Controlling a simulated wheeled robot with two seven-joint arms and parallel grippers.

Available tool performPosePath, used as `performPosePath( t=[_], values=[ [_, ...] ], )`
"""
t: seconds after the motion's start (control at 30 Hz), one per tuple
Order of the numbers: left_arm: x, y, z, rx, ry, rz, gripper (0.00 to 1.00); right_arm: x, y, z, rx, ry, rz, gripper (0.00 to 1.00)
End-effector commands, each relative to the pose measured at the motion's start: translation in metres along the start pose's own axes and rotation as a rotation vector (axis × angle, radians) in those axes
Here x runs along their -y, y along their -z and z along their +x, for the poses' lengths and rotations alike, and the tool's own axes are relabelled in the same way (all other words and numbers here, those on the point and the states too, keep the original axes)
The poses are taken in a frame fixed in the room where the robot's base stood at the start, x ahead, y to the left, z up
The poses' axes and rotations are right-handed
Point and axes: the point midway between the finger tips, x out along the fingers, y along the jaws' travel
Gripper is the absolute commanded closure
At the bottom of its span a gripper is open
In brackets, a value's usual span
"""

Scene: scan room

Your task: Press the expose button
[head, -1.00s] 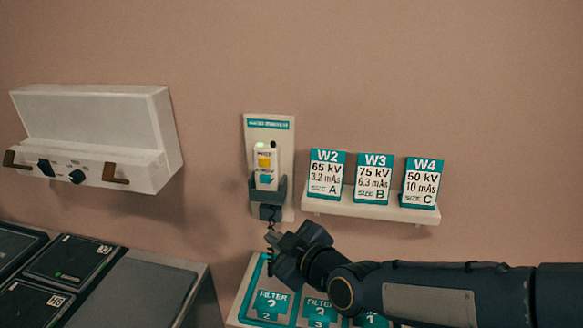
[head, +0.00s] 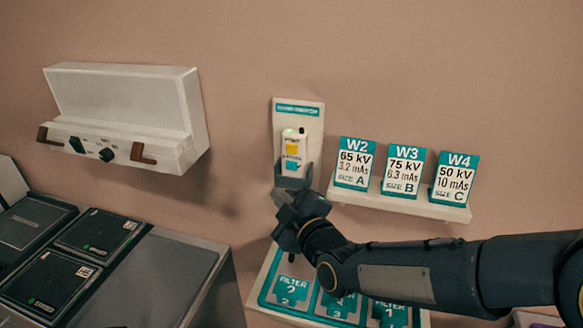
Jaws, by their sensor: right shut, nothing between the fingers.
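Which part is the expose button is not labelled legibly. My right gripper (head: 285,197) is shut and empty, in front of the holder's lower part and just below the handset. It hides the holder's bottom; I cannot tell whether it touches. My left gripper is not in view.
A small shelf (head: 400,203) with cards W2, W3 and W4 is right of the plate. A white wall unit (head: 125,105) with dark knobs hangs at left. Below are a filter tray (head: 262,290) under my right arm and a bench (head: 165,270) with dark panels.

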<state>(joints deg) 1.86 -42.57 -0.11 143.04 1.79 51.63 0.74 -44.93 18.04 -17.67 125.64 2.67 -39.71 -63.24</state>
Motion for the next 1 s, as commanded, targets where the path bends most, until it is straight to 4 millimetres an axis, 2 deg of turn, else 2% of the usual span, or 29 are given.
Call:
performPosePath(
  t=[0.3,0.5,1.0],
  values=[
    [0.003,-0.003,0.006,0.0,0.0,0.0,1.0,-0.023,-0.026,0.032,0.004,-0.003,0.0,1.0],
    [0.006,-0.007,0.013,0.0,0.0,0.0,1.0,-0.031,-0.034,0.044,0.002,0.0,0.001,1.0],
    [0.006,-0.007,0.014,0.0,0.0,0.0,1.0,-0.035,-0.036,0.048,0.002,0.001,0.0,1.0]
  ],
)
